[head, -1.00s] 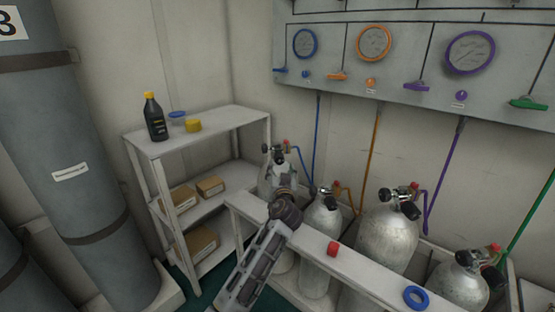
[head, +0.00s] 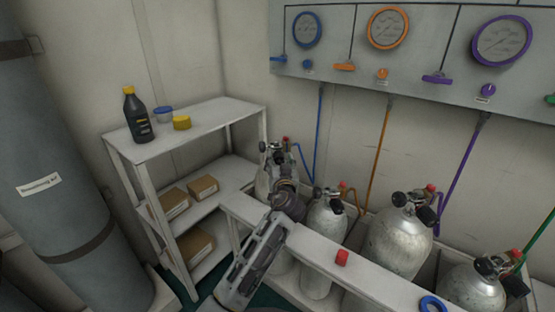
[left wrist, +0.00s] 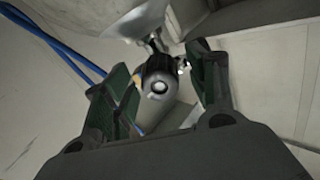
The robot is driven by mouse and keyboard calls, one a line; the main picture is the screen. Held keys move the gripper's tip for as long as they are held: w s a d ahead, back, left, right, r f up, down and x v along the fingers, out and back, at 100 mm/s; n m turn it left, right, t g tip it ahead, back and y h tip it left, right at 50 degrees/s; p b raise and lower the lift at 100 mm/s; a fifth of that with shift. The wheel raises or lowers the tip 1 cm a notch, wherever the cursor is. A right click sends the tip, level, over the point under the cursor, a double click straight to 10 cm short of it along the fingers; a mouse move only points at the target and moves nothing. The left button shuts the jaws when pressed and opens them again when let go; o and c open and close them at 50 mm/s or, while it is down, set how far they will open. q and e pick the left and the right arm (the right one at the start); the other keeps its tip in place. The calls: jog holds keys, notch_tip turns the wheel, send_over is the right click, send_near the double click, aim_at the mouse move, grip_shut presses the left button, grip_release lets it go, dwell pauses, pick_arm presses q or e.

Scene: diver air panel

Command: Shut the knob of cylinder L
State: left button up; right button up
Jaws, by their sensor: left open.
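The leftmost cylinder (head: 263,183), silver with a blue hose at its valve, stands in the rack beside the white shelf; I take it as cylinder L, but no letter is readable. My left gripper (head: 281,160) is at its valve and hides much of it in the head view. In the left wrist view the gripper (left wrist: 160,68) is open, one finger on each side of a black round knob (left wrist: 158,88) with a pale centre. Whether the fingers touch the knob I cannot tell. The silver cylinder (left wrist: 125,15) shows at the top. My right gripper is not in view.
Other silver cylinders (head: 400,245) stand to the right behind a white rack rail (head: 310,248), which carries a red cap (head: 342,258) and a blue ring (head: 432,304). The shelf (head: 215,114) holds a black bottle (head: 138,118). A gauge panel (head: 340,70) hangs above.

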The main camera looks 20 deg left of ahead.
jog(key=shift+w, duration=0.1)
pick_arm(q)
jog(key=c, duration=1)
jog(key=shift+r, duration=0.1)
jog(key=shift+m+p, duration=1.1)
jog(key=shift+m, duration=0.4)
jog(key=shift+c, duration=0.2)
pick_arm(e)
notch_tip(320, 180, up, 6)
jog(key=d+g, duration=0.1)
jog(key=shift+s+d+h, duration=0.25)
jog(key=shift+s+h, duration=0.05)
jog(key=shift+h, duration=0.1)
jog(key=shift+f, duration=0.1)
pick_arm(q)
jog(key=o, duration=1)
jog(key=shift+o, duration=0.2)
